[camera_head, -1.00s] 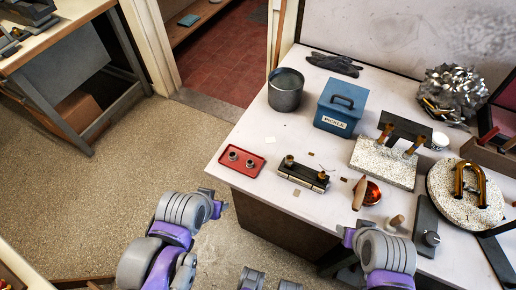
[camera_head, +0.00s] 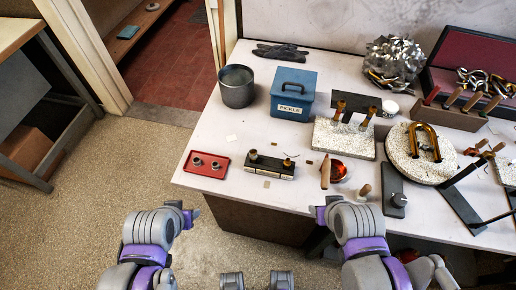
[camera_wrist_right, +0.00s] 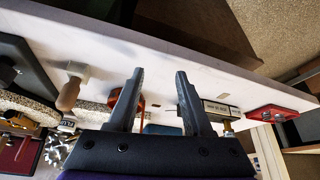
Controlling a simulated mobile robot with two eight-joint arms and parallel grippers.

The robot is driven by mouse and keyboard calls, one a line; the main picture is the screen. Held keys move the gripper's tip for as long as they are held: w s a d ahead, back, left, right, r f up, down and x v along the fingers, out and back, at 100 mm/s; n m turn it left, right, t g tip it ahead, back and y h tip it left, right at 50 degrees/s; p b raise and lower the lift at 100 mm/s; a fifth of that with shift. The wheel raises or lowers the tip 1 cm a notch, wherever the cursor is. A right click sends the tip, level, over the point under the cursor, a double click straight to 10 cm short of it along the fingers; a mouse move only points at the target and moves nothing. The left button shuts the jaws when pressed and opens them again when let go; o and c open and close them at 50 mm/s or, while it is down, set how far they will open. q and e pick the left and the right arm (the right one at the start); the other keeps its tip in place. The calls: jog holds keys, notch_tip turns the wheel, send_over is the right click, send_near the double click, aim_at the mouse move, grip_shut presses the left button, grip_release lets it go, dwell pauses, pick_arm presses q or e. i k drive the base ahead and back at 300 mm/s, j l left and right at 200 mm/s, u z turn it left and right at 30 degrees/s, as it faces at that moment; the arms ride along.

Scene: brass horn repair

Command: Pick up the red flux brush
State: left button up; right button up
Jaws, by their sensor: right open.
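In the head view, a tool with a red handle (camera_head: 432,95) leans at the left end of a brown wooden rack (camera_head: 450,116), beside several brown-handled tools. It is the likeliest red flux brush, but its bristles are hidden. My right gripper (camera_head: 320,213) is just off the table's front edge, well to the left of and nearer than the rack. In the right wrist view my right gripper (camera_wrist_right: 160,75) is open, with nothing between its fingertips but white table. My left gripper (camera_head: 190,215) is off the table's front left, its jaws too small to read.
A thin-armed stand (camera_head: 461,205) is at the right.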

aim_at(437, 89)
jog(key=k+l+z, duration=0.15)
jog(key=z, duration=0.2)
jog(key=k+l+z, duration=0.1)
jog(key=z, duration=0.2)
jog(key=l+z, duration=0.15)
jog(key=z, duration=0.35)
jog(key=j, duration=0.25)
jog(key=i+j+u, duration=0.1)
jog(key=j, duration=0.2)
jog(key=i+l+z, duration=0.15)
jog(key=z, duration=0.3)
jog(key=k+l+u, duration=0.1)
jog(key=l, duration=0.35)
jog(key=k+l+u, duration=0.1)
jog(key=l, duration=0.35)
